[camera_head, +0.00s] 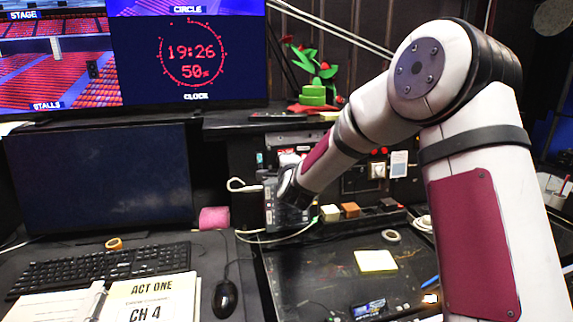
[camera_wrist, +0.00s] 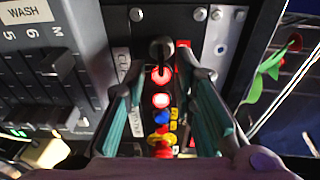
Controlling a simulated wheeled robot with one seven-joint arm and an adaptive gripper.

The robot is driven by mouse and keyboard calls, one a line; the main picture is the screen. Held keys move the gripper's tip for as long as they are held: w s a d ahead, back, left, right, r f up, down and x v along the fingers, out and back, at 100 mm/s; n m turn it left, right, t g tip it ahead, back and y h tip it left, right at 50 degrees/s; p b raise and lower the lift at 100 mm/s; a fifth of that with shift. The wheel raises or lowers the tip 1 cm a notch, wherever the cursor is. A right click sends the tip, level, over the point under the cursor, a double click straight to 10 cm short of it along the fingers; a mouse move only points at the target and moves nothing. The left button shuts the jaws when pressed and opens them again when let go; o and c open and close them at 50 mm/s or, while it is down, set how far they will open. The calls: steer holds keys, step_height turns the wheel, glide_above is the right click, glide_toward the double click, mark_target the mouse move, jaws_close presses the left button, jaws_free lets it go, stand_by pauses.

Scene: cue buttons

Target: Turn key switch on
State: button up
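In the wrist view, a dark upright key-like piece (camera_wrist: 161,48), which looks like the key switch, stands at the top of a narrow panel strip. Its on or off position cannot be told. My gripper (camera_wrist: 162,76) is open, with its teal-padded fingers to the left and right of the strip. The fingertips are apart from each other, just below and either side of the key; I see nothing gripped. In the head view my gripper (camera_head: 284,208) is low at the panel on the desk's back, and the key is hidden there.
A fader panel (camera_wrist: 42,60) marked WASH lies left. In the head view a monitor (camera_head: 100,180) and keyboard (camera_head: 95,268) stand left.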

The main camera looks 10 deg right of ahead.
steer(key=v, duration=1.2)
steer(key=shift+f, duration=0.1)
